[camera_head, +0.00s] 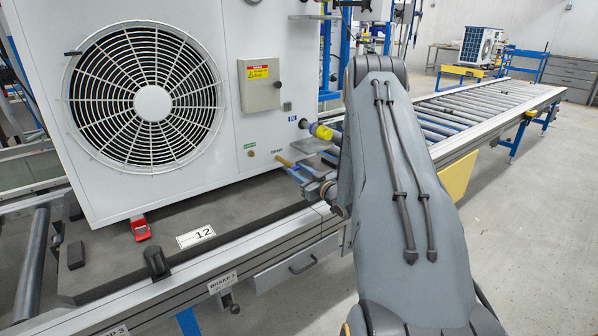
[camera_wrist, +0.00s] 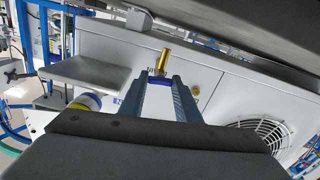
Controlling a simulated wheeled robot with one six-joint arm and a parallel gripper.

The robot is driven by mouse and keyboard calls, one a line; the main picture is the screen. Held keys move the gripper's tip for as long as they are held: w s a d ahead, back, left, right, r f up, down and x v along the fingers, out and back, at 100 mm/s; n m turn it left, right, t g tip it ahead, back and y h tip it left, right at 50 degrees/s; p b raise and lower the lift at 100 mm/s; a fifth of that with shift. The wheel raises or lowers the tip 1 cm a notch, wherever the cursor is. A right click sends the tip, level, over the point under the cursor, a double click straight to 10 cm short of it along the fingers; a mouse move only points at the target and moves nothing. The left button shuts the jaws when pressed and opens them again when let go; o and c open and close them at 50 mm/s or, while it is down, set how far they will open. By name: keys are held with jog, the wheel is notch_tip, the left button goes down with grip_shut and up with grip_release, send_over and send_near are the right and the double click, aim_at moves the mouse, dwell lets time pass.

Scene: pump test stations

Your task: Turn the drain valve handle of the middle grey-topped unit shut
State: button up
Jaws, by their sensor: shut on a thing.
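The white unit (camera_head: 230,45) with a round fan grille stands on the conveyor pallet; its top is out of view. Low on its panel, by a small label, a brass drain valve (camera_head: 284,161) sticks out; it also shows in the wrist view (camera_wrist: 163,60). My gripper (camera_head: 297,171) is at this valve. In the wrist view its two fingertips (camera_wrist: 160,79) are closed on the blue drain valve handle (camera_wrist: 159,79), just in front of the brass body. The fingers hide most of the handle, so its exact angle is hard to tell.
A yellow and blue fitting (camera_head: 321,131) juts from the panel just above my gripper. A grey plate (camera_wrist: 90,70) is close beside the fingers. A red clamp (camera_head: 139,228) sits at the unit's foot. The floor at the right is clear.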

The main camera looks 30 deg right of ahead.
jog(key=shift+m, duration=0.9)
jog(key=o, duration=1)
jog(key=shift+o, duration=0.2)
jog(key=s, duration=0.8)
jog(key=shift+d, duration=0.35)
jog(key=shift+w, duration=0.1)
